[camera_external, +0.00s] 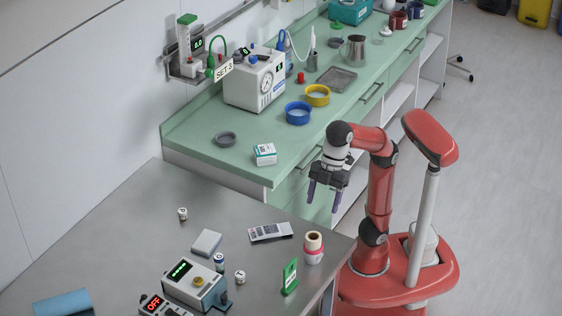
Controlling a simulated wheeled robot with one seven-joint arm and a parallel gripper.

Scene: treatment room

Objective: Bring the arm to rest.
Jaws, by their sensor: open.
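My gripper (323,204) hangs at the end of my red arm, pointing down, with its two purple-tipped fingers apart and nothing between them. It is over the gap between the front edge of the green counter (205,148) and the right corner of the steel table (120,230). The arm rises from my red base at the right and bends over at the top toward the counter. The gripper appears clear of both surfaces, though its exact height is hard to tell.
A white box (265,154) stands near the counter's front corner. Blue (298,114) and yellow (317,95) bowls sit farther back. On the steel table, a roll stack (313,248) and a green stand (290,277) are nearest my arm.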

